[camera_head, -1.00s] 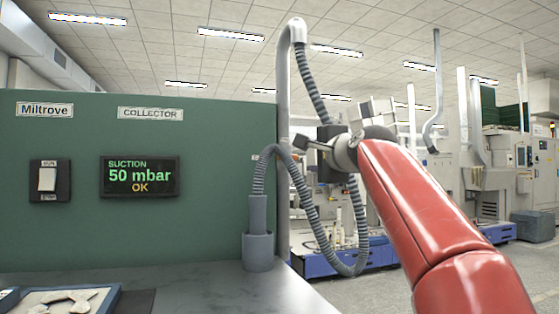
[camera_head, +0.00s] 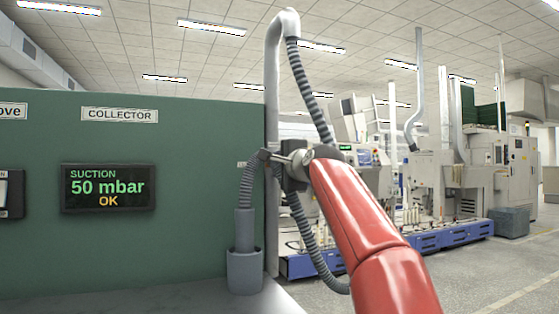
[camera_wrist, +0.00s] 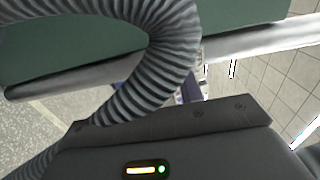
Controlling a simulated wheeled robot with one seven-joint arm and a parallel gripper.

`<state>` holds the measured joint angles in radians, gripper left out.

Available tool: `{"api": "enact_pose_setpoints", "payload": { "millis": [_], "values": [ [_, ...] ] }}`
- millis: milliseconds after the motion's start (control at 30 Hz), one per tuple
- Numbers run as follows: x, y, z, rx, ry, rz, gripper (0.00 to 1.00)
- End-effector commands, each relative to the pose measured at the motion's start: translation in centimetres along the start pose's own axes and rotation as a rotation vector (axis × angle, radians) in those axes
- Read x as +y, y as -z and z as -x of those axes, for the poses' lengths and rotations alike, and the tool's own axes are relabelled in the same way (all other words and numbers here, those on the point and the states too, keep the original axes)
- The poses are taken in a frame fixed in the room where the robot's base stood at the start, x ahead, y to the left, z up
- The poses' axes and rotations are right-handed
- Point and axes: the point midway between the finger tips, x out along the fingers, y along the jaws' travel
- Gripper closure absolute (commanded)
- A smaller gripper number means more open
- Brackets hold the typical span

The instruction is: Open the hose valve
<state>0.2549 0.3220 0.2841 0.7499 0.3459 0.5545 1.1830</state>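A grey ribbed hose (camera_head: 309,85) hangs from the pipe top, loops low behind my arm and rises again. Its other end (camera_head: 247,190) bends down into a grey cuff (camera_head: 244,228) standing in a cup-shaped holder (camera_head: 245,270). My gripper (camera_head: 268,156) is at the top of this bend, in front of the pipe; I cannot tell whether it touches the hose. In the wrist view the hose (camera_wrist: 158,65) curves large and close across my dark gripper housing. The fingertips are hidden there, and finger opening is unclear. I cannot make out a separate valve handle.
A green collector panel (camera_head: 150,240) fills the left, with a display (camera_head: 108,188) reading suction 50 mbar OK and a partly cut-off switch (camera_head: 10,194). A vertical grey pipe (camera_head: 272,110) stands at its right edge. Machines (camera_head: 425,180) stand behind; open floor lies right.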

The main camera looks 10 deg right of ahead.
Motion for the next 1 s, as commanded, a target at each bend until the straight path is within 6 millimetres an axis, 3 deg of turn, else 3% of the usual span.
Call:
{"api": "enact_pose_setpoints", "payload": {
  "millis": [267,567,1000],
  "values": [
    [0.03,-0.02,-0.21,0.000,0.000,0.000,0.64],
    [0.04,-0.02,-0.20,0.000,0.000,0.000,1.00],
    [0.06,-0.03,-0.21,-0.001,-0.002,0.072,1.00]
  ]
}}
